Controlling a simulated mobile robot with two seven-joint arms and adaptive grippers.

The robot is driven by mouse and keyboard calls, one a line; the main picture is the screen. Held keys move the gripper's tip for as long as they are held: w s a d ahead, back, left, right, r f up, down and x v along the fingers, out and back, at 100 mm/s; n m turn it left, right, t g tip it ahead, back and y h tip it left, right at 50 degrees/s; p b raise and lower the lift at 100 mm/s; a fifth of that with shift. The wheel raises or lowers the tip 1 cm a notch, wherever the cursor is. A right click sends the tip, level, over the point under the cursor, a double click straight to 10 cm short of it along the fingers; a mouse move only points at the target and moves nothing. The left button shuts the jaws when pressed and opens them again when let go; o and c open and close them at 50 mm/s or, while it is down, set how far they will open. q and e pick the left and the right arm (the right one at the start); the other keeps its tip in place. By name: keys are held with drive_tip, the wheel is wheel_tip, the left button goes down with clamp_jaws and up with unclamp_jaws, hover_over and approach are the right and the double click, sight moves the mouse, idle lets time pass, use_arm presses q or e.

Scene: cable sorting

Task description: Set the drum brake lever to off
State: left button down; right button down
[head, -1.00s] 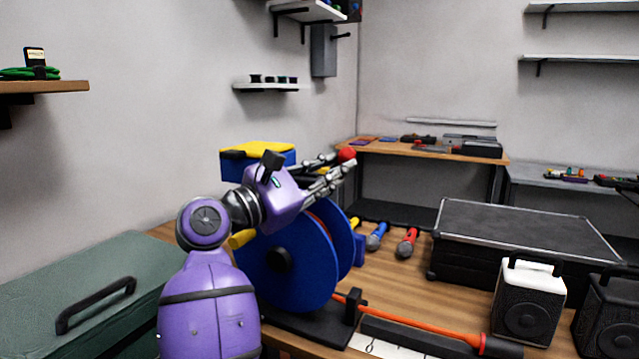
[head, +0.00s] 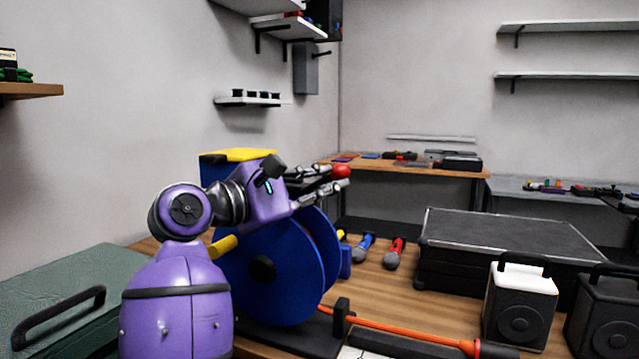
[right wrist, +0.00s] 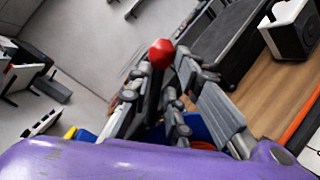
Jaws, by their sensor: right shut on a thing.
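The cable drum (head: 285,295) is blue and stands upright on a dark base on the wooden bench. Its brake lever ends in a red knob (head: 340,172) above the drum's upper right side. My right gripper (head: 332,182) reaches over the drum from the left, its fingers shut around the lever just below the knob. In the right wrist view the red knob (right wrist: 161,53) sticks out past the fingertips, with a dark shaft between the fingers. The lever's lower end and any off mark are hidden. My left gripper is not in view.
A blue box with a yellow top (head: 240,155) is behind my arm. A blue microphone (head: 364,248), a red microphone (head: 396,252), a black case (head: 505,245) and a white-and-black speaker (head: 520,300) stand right of the drum. An orange cable (head: 400,331) runs along the front.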

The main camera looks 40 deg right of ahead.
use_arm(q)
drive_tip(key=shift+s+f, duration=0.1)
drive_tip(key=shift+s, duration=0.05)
use_arm(e)
drive_tip(key=c, duration=1.7)
unclamp_jaws()
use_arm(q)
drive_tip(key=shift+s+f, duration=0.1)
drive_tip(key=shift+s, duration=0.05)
use_arm(e)
drive_tip(key=shift+a, duration=0.1)
drive_tip(key=shift+a, duration=0.3)
drive_tip(key=a, duration=1.1)
drive_tip(key=shift+w+a+f, duration=0.1)
drive_tip(key=shift+w+f, duration=0.1)
